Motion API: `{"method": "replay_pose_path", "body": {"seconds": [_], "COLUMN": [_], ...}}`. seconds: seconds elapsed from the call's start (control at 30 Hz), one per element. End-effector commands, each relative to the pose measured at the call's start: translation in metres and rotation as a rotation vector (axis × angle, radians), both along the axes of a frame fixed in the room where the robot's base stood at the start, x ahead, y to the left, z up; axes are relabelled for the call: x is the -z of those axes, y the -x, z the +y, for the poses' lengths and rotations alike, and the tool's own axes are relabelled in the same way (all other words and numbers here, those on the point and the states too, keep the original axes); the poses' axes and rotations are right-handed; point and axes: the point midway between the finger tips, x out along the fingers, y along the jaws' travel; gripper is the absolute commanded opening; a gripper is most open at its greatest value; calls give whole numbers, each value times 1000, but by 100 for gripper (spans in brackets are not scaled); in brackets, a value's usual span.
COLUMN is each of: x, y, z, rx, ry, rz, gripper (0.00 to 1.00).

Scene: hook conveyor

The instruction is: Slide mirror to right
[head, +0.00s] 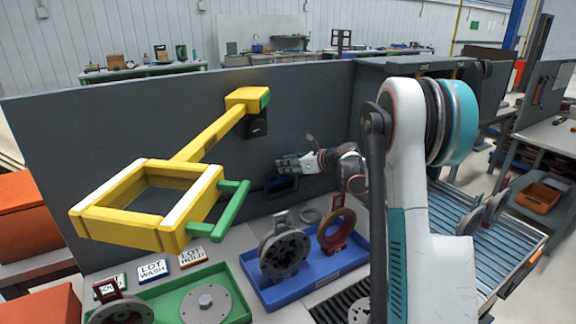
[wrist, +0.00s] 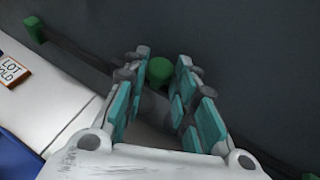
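My gripper (head: 292,163) is in front of the grey upright panel, its fingers pointing left in the head view. In the wrist view my gripper (wrist: 161,68) is open, with a round green knob (wrist: 159,71) in the gap between the fingertips. A sliver of gap seems to remain on each side of the knob; I cannot tell whether the fingers touch it. A dark rail (wrist: 85,53) runs along the panel, with a green block (wrist: 35,29) at its left. No mirror surface can be made out; the fingers hide what is behind the knob.
A yellow square frame (head: 180,243) with a green handle (head: 222,213) juts from the panel (head: 75,130) at left. Below are a blue tray (head: 300,290) with round metal parts, a green tray (head: 172,280) and lot signs (head: 192,257). A roller conveyor (head: 500,250) is at right.

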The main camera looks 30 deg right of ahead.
Motion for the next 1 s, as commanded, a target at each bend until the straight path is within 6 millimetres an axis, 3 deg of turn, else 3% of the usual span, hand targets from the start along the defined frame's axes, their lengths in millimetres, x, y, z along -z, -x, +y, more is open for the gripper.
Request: {"method": "replay_pose_path", "body": {"seconds": [0.17, 0.33, 0.8, 1.0], "x": [0, -1, -2, -2], "y": [0, -1, -5, -6], "z": [-1, -18, -127, -154], "rx": [0, 3, 3, 1], "ry": [0, 0, -1, -2], "rz": [0, -1, 0, -3], "gripper": [0, 0, 0, 0]}}
